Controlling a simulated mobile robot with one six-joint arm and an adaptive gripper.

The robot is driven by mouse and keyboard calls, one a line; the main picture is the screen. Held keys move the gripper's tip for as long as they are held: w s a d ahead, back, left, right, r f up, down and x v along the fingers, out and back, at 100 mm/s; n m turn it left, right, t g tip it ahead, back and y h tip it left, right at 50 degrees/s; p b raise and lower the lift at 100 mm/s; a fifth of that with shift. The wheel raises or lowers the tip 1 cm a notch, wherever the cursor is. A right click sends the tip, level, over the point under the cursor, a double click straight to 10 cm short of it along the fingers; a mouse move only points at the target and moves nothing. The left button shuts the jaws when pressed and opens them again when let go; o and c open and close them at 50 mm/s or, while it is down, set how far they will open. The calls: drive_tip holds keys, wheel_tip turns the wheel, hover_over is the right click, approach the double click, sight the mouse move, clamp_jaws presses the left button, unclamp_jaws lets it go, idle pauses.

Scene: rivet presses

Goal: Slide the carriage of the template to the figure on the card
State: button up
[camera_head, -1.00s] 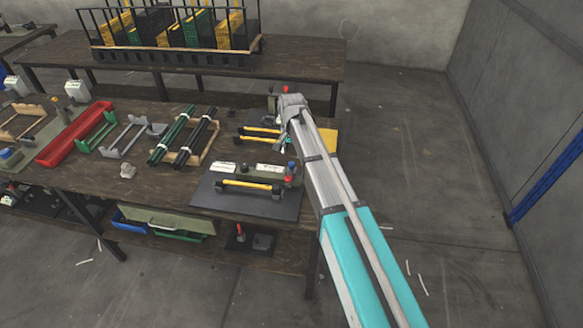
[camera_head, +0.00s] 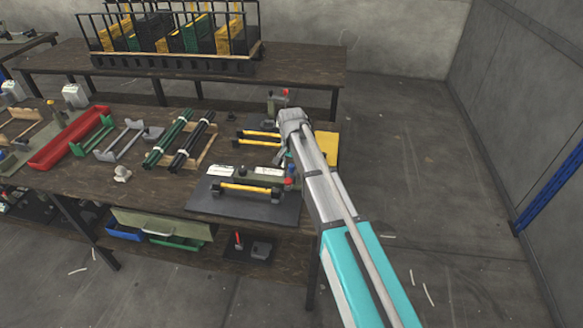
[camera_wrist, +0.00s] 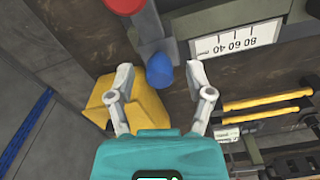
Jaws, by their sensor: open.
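The template (camera_head: 262,180) is an olive body on a dark plate at the table's near right corner. Its white scale (camera_wrist: 235,40) reads 80, 60, 40 in the wrist view. A grey carriage piece (camera_wrist: 148,28) beside the scale end bears a blue knob (camera_wrist: 159,71) and a red knob (camera_wrist: 122,4). In the head view the blue knob (camera_head: 291,169) is partly beside my arm. My gripper (camera_wrist: 160,68) is open, with the blue knob between or just beyond its fingertips; contact cannot be told. A white card (camera_head: 220,171) stands on the left; its figure is unreadable.
Yellow bars (camera_head: 258,142) lie behind the template, and a yellow-handled bar (camera_head: 250,188) in front. Dark and green rods (camera_head: 180,140) lie further left. Open floor is on the right.

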clamp_jaws()
idle(0.3)
drive_tip(key=shift+w, duration=0.1)
